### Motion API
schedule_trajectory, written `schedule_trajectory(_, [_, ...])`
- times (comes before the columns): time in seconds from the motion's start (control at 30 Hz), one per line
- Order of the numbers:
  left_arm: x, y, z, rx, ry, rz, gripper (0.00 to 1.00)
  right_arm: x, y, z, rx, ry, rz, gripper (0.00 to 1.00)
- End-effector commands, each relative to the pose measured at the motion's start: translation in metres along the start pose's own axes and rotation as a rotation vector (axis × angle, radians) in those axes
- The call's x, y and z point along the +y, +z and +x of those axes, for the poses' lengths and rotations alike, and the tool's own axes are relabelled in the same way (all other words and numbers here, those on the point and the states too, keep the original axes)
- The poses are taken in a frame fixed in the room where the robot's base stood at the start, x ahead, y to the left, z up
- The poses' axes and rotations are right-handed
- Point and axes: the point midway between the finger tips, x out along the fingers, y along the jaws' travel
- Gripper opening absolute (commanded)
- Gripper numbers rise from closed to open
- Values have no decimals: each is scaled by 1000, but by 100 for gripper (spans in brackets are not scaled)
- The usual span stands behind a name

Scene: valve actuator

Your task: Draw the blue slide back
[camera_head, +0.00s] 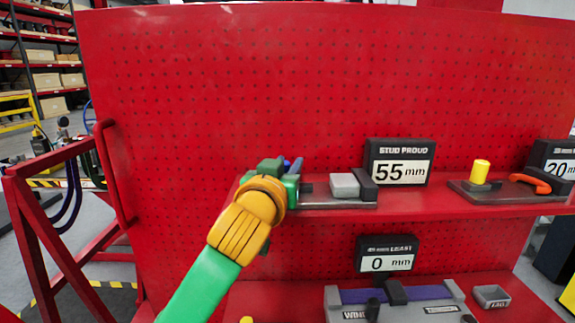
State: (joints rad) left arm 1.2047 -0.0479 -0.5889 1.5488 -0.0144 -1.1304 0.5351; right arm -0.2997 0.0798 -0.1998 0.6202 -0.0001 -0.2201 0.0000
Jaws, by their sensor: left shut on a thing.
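My left gripper (278,172) is at the left end of the upper red shelf, its arm coming up from the bottom. It is shut on a small blue piece (294,165), which looks like the blue slide; the gripper hides most of it. Just right of it on the shelf is a dark base plate (318,201) with a grey block (344,186) and a dark upright piece (364,184). My right gripper is not in view.
A sign reading 55 mm (399,162) stands behind the plate. Farther right are a yellow peg (480,171) and an orange handle (530,183). Below, a grey fixture (413,311) with a blue bar sits by a 0 mm sign (387,255). A red perforated panel (300,80) stands behind.

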Motion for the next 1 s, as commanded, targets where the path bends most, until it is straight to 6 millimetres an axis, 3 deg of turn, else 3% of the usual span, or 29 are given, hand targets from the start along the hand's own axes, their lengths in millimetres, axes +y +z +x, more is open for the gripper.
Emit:
schedule_trajectory(0.2, [-13, -1, -3, 3, -2, -2, 0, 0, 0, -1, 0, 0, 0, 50])
schedule_trajectory(0.4, [-13, -1, -3, 3, -1, 0, 0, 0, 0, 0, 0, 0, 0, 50])
schedule_trajectory(0.43, [-13, -1, -3, 3, -1, 0, 36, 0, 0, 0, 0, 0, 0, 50])
schedule_trajectory(0.53, [-13, -1, -3, 3, -1, 0, 62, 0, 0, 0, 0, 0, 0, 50])
schedule_trajectory(0.83, [-12, 0, -5, 2, 0, 0, 62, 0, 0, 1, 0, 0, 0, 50])
schedule_trajectory(1.0, [-12, 5, -34, 8, 3, -1, 62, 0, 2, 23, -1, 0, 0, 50])
